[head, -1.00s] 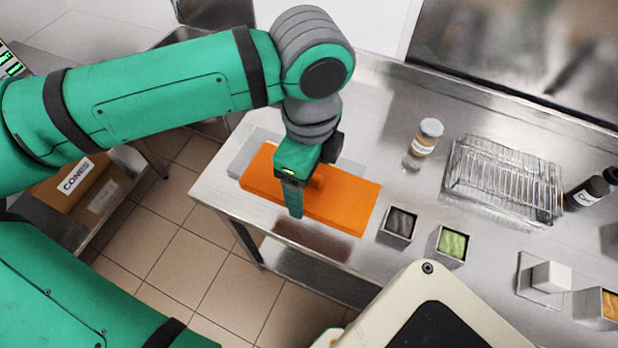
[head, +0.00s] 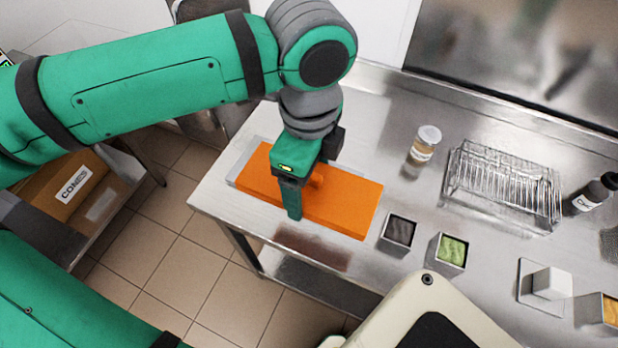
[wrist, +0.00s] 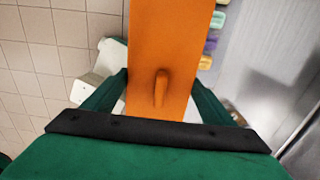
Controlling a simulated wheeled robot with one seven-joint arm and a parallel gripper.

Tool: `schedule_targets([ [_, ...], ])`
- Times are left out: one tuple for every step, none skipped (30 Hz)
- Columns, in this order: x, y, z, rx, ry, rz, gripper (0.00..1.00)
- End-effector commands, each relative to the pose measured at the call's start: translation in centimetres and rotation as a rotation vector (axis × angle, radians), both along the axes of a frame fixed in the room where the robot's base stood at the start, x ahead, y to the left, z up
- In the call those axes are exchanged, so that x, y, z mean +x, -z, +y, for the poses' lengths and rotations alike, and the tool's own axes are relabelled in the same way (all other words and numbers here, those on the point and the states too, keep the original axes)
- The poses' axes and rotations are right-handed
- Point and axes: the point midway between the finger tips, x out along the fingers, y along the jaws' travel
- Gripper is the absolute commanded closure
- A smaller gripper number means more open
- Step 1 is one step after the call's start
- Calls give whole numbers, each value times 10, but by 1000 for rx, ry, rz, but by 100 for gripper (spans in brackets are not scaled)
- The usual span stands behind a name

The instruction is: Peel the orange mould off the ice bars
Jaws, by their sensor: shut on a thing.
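The long flat orange mould (head: 340,212) lies level over the left part of the steel counter, with a knob on top. My gripper (head: 312,186) is above it, with one finger down past its near edge. In the wrist view my two fingers are shut on the long sides of the mould (wrist: 165,30), with the knob (wrist: 160,88) between them. Several coloured pieces, yellow and purple among them (wrist: 210,46), show past its right edge; I cannot tell whether they are the ice bars. A grey flat edge (head: 240,166) shows under the mould's far left side.
Two small square tubs, one dark (head: 399,231) and one green (head: 450,251), stand right of the mould. Behind them are a lidded jar (head: 425,143) and a wire rack (head: 503,186). A tiled floor (head: 180,235) lies beyond the counter's left edge.

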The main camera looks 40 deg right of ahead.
Motion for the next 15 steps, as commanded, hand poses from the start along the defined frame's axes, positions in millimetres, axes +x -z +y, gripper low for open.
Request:
schedule_targets([
  [1,-1,1,0,-3,0,45],
  [1,-2,1,0,-3,0,45],
  [1,-3,1,0,-4,0,45],
  [1,-3,1,0,-4,0,45],
  [1,-3,1,0,-3,1,45],
  [1,-4,1,0,-3,1,45],
  [0,-5,1,0,-2,0,45],
  [0,-6,0,0,-2,0,45],
  [0,-9,0,0,-1,0,45],
  [0,-11,-1,-1,0,-1,45],
  [0,-13,-1,-1,0,-1,45],
  [0,-15,-1,0,0,-1,45],
  [0,-17,-1,0,0,-1,45],
  [0,-19,-1,0,1,-1,45],
  [0,-22,-1,0,1,-1,45],
])
